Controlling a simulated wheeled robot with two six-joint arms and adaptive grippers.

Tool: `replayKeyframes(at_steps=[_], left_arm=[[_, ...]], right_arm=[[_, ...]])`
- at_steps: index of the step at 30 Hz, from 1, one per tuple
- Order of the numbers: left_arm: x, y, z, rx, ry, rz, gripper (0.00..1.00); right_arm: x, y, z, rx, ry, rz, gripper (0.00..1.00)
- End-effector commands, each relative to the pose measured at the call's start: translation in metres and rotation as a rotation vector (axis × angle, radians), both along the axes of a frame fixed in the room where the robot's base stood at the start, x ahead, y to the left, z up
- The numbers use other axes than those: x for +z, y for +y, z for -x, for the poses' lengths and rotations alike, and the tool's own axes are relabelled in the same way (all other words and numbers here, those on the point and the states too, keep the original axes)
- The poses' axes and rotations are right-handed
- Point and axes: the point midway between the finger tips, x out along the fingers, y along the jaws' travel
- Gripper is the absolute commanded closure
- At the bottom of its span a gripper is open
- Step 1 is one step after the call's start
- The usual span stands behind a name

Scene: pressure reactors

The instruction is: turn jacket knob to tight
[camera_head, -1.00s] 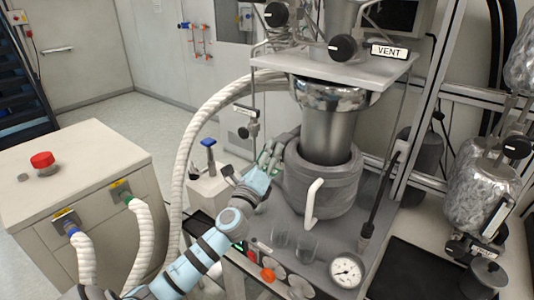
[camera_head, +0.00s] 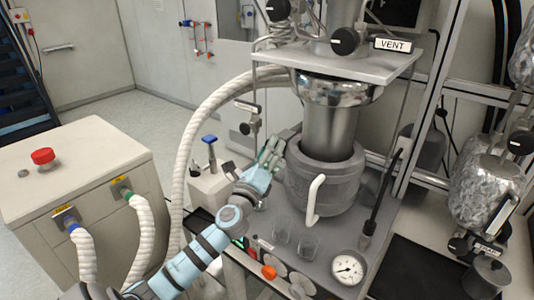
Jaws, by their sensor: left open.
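The steel reactor vessel (camera_head: 328,115) stands upright in a grey jacket (camera_head: 325,180) at the middle of the head view. A small black knob (camera_head: 245,128) hangs below a white tag (camera_head: 247,107) left of the vessel. The tag's lettering is too small to read, so I cannot tell if this is the jacket knob. My left gripper (camera_head: 271,154) is open, beside the upper left of the jacket and below and right of that knob. I cannot tell whether it touches the jacket. My right gripper is out of view.
A thick white hose (camera_head: 182,155) arches behind my left arm. A blue-topped valve (camera_head: 209,141) stands left of the gripper. Glass beakers (camera_head: 308,244) and a gauge (camera_head: 347,267) are in front of the jacket. A VENT tag (camera_head: 393,44) and a black knob (camera_head: 345,40) are above.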

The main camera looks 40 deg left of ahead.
Motion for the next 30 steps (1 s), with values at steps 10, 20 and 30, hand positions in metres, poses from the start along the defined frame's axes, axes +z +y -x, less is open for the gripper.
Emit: replayKeyframes(at_steps=[10, 20, 30], left_arm=[[-0.022, -0.021, 0.067, -0.003, 0.006, -0.002, 0.55], [-0.033, -0.035, 0.11, 0.0, 0.0, -0.001, 0.55], [-0.033, -0.034, 0.11, 0.0, 0.0, 0.0, 0.55]], right_arm=[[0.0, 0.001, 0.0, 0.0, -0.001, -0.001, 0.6], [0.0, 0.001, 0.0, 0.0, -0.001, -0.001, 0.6], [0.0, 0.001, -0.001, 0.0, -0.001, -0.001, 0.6]])
